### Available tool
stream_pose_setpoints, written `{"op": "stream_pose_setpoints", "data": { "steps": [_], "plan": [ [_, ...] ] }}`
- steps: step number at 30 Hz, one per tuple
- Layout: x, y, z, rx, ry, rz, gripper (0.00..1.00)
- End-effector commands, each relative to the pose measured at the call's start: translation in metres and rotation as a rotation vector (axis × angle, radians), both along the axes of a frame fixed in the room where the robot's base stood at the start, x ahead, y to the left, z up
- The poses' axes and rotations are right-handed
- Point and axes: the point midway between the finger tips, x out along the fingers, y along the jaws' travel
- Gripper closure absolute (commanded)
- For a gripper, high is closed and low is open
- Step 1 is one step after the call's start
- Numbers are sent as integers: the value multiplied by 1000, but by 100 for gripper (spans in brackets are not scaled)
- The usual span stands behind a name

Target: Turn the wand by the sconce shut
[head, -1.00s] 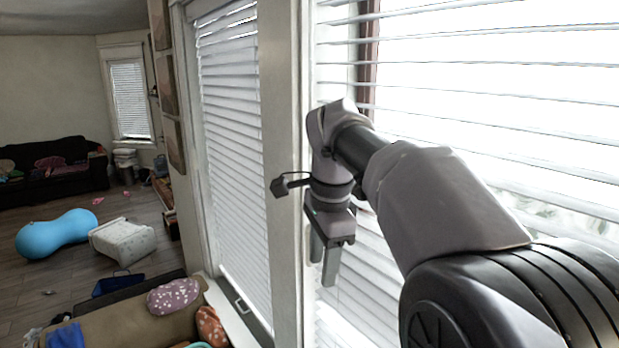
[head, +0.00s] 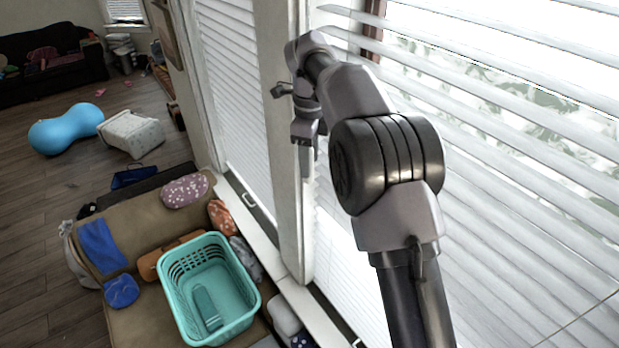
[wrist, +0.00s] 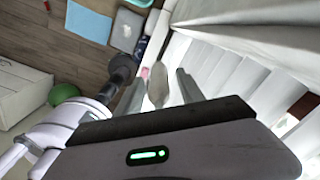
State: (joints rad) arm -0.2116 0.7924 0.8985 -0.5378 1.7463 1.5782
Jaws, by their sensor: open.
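My gripper (head: 306,168) is at the end of the raised arm, pointing down beside the white post between two windows. It is open in the wrist view (wrist: 158,84), with a finger on each side of a pale, narrow, blurred shape (wrist: 157,92). I cannot tell whether that shape is the wand or whether the fingers touch it. No wand can be made out for certain in the head view, and no sconce can be identified. The right window's blind (head: 490,190) has tilted slats with gaps showing brightness outside. The left window's blind (head: 235,110) looks closer to closed.
The white post (head: 285,130) stands close to my gripper. Below are a tan bench (head: 125,325), a teal laundry basket (head: 178,318) and several cushions.

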Motion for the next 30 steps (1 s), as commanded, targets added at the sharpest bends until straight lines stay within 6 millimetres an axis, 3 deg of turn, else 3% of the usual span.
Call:
{"op": "stream_pose_setpoints", "data": {
  "steps": [6, 17, 24, 30],
  "plan": [
    [0, 0, -32, 1, 0, 1, 55],
    [0, 0, -41, 1, -1, 1, 55],
    [0, 0, -41, 1, -1, 1, 98],
    [0, 0, -41, 1, -1, 3, 100]
  ]
}}
